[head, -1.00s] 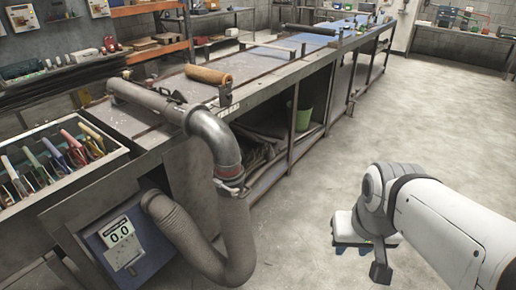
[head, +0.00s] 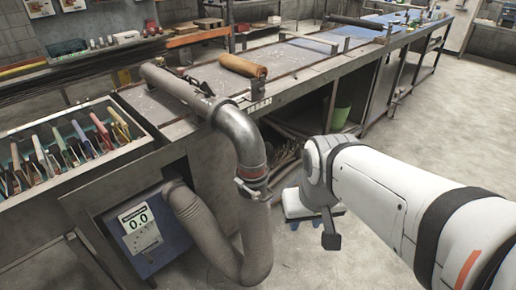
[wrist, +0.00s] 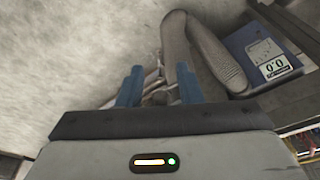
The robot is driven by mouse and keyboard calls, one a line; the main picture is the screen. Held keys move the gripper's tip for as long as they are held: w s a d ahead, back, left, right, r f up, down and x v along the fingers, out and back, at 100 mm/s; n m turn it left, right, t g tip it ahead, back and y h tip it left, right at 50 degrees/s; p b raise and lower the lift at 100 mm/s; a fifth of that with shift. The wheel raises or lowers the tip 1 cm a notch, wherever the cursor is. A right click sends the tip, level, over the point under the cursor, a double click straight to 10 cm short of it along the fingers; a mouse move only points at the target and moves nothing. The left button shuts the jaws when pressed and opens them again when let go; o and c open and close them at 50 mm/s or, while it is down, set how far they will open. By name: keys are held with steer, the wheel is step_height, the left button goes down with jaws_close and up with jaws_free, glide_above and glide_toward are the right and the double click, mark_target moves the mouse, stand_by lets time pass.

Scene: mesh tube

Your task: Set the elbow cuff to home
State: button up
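A grey metal elbow pipe (head: 240,135) bends down off the bench front in the head view. Near its lower end are a reddish band (head: 252,173) and a metal clamp-like cuff (head: 252,190), above a hanging grey hose (head: 257,240). Which ring is the elbow cuff is not certain. In the wrist view my gripper (wrist: 159,72) is open, its two blue fingers apart. The hose (wrist: 178,45) and some metal parts (wrist: 152,92) show beyond and between the fingers; contact cannot be told. In the head view my arm's end is right of the cuff, fingertips hidden.
A blue box with a 0.0 display (head: 140,225) sits under the bench (head: 290,75). A tray of coloured-handled tools (head: 75,150) is at left. A tan roll (head: 243,66) lies on the bench; a green bin (head: 341,117) is below. Floor at right is clear.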

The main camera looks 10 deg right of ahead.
steer(key=w+a+f+m+g+y+b, duration=0.1)
steer(key=w+a+f+m+y+b, duration=0.1)
steer(key=w+f+y+b, duration=0.35)
steer(key=w+a+f+m+g+y+b, duration=0.15)
steer(key=w+f+b, duration=0.25)
steer(key=f+b, duration=0.4)
steer(key=w+d+f+m+t+y+b, duration=0.25)
steer(key=w+d+f+t+b, duration=0.2)
steer(key=w, duration=0.25)
steer(key=w+d+f+m+t+y+b, duration=0.1)
steer(key=w+d+f+t+y+b, duration=0.25)
steer(key=w+d+f, duration=0.35)
steer(key=r+x, duration=0.2)
steer(key=x, duration=0.7)
steer(key=shift+a, duration=0.65)
steer(key=shift+w, duration=0.1)
steer(key=shift+c, duration=0.3)
jaws_close()
